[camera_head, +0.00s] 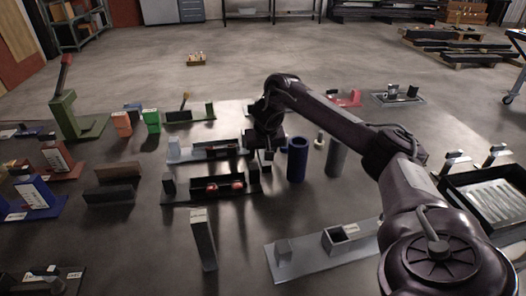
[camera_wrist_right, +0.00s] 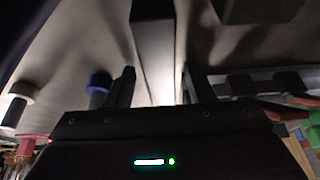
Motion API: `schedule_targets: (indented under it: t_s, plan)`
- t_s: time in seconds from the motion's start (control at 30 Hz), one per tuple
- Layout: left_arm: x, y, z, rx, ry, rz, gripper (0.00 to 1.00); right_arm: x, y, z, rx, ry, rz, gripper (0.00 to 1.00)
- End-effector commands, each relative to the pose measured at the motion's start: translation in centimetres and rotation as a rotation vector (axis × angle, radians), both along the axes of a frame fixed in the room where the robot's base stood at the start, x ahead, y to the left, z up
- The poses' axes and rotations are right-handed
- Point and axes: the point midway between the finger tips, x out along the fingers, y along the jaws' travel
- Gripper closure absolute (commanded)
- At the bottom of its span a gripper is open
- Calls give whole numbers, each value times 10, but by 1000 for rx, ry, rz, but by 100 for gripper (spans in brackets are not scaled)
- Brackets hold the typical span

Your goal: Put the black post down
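My right gripper (camera_head: 261,160) points down over the right end of the black stand (camera_head: 205,199), left of the blue cylinder. In the right wrist view its two fingers (camera_wrist_right: 157,75) stand apart. A dark, straight-sided post (camera_wrist_right: 152,45) runs up the picture from between them. I cannot tell whether the fingers touch it. In the head view a dark upright block at the stand's right end is close under the fingers, and the arm partly hides this spot. Two red round parts lie on the stand. My left gripper is not in view.
A blue cylinder (camera_head: 297,160) and a grey cylinder (camera_head: 336,158) stand close to the right. A grey stand (camera_head: 185,152) is just behind. A black tray (camera_head: 484,200) is at right.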

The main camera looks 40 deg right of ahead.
Motion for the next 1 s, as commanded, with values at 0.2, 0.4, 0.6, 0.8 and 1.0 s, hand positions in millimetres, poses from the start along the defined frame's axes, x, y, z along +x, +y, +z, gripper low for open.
schedule_targets:
  t_s: [0.2, 0.4, 0.6, 0.8, 1.0]
  plan:
    - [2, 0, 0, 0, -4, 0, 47, 0, 0, 0, 0, -1, 0, 51]
    - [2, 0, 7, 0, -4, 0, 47, -4, 3, 19, 0, -3, 2, 51]
    - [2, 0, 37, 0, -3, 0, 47, -17, 10, 64, -3, -4, 2, 51]
    - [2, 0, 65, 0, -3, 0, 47, -30, 18, 96, -2, -2, 2, 51]
    - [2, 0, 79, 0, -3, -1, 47, -37, 23, 112, -1, -2, -1, 51]
